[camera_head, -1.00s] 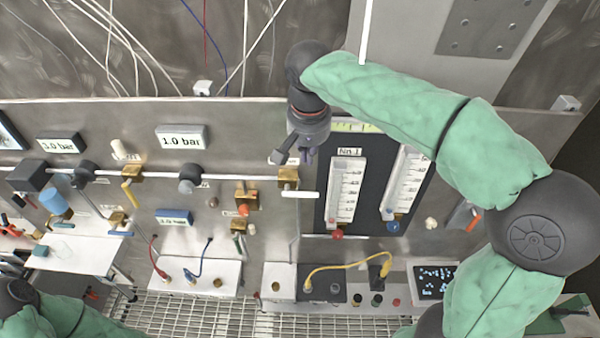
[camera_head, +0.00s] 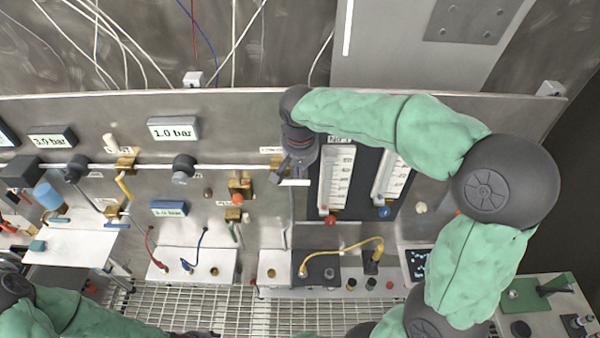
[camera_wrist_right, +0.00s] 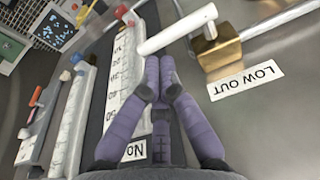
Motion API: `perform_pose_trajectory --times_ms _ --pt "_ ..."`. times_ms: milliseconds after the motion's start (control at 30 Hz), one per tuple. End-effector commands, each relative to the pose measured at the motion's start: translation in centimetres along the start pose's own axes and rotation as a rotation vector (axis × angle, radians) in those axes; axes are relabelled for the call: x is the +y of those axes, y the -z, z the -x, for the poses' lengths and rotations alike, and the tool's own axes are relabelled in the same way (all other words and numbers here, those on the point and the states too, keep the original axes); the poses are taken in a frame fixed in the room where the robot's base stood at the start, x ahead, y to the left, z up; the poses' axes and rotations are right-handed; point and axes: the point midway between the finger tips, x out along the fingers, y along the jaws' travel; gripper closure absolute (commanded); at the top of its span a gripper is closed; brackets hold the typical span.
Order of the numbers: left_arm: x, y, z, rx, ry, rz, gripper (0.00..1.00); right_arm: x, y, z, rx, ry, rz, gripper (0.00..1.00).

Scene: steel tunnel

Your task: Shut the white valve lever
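The white valve lever (camera_head: 296,183) sticks out sideways to the right from a brass valve on the panel. In the right wrist view the white lever (camera_wrist_right: 177,30) runs at a slant from its brass body (camera_wrist_right: 217,50), beside the "LOW OUT" label (camera_wrist_right: 246,80). My right gripper (camera_head: 290,175) is in front of the valve and partly hides it. In the wrist view its purple fingers (camera_wrist_right: 160,66) have their tips together, with nothing seen between them. The tips are right by the lever's free end; I cannot tell whether they touch it. My left gripper is out of view.
Flow gauges (camera_head: 336,180) stand just right of the lever. A yellow cable (camera_head: 340,248) loops on the boxes below. A metal grating (camera_head: 210,310) lies under them.

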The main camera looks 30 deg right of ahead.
Motion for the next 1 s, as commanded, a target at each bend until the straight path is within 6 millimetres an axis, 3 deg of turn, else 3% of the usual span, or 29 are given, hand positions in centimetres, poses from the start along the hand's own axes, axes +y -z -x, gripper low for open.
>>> perform_pose_trajectory --times_ms 300,1000 --pt "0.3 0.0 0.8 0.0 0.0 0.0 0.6 0.0 0.0 -3.0 0.0 0.0 0.001 1.0" --pt "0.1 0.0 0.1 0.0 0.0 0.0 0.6 -0.2 0.5 -3.8 0.001 0.05 -0.012 1.0"
